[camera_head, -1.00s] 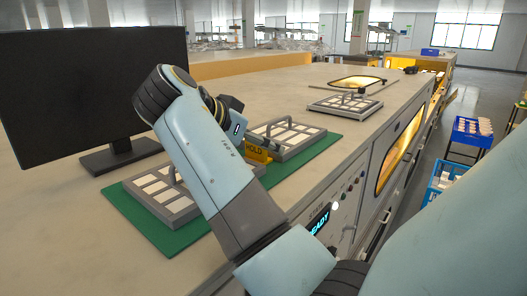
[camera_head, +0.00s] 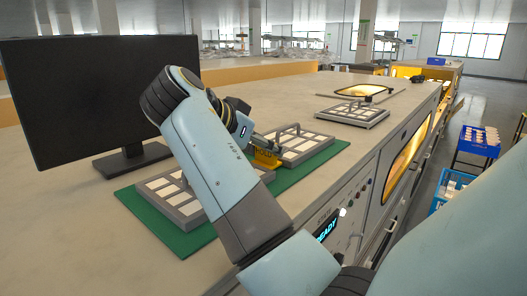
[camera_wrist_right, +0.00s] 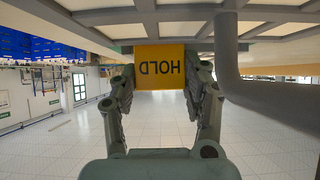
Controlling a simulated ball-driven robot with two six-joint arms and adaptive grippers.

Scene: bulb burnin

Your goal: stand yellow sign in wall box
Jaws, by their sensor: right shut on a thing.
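The yellow sign (camera_head: 266,158) with the black word HOLD is just beyond my right arm, by the tray with a handle on the green mat. In the right wrist view the sign (camera_wrist_right: 160,70) appears upside down, between the fingers of my right gripper (camera_wrist_right: 162,88), which is shut on it. A tray's framed panels show close beside the sign in that view; I cannot tell whether they touch. In the head view my arm hides much of the gripper and part of the sign. My left gripper is out of view. I cannot make out a wall box.
A white-panelled tray (camera_head: 306,149) and a nearer one (camera_head: 185,219) stand on the green mat (camera_head: 205,240). A black monitor (camera_head: 100,95) stands at left. Another tray (camera_head: 353,115) lies farther back, before a glowing window in the bench top. Blue crates (camera_head: 478,140) stand at right.

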